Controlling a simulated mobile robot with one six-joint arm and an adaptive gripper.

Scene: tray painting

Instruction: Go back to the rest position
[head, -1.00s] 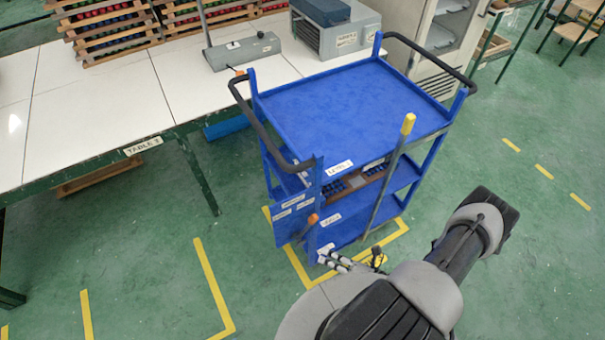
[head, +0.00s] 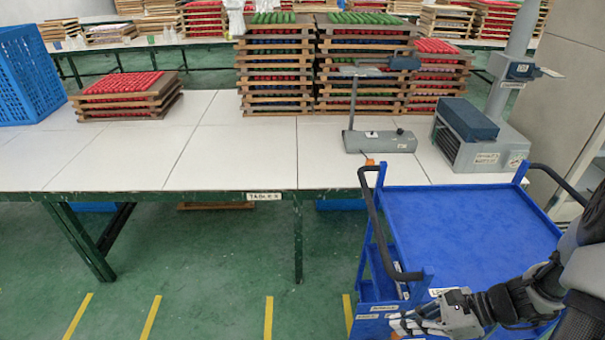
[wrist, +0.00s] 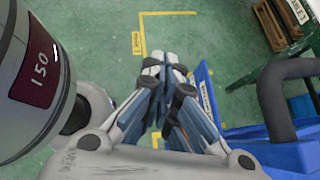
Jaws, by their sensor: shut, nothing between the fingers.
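My gripper (head: 412,326) is at the bottom right of the head view, in front of the near left corner of the blue cart (head: 470,228). In the wrist view my gripper (wrist: 168,62) has its fingers together with nothing between them, above the green floor. The cart's blue side and a thick dark handle (wrist: 278,100) are close on the right there. I cannot tell whether any part of the arm touches the cart.
A long white table (head: 240,150) carries stacks of wooden trays (head: 275,70) with red and green rods, a blue crate (head: 28,88) and grey devices. The cart's top is bare. Green floor with yellow lines (head: 150,315) is free at left.

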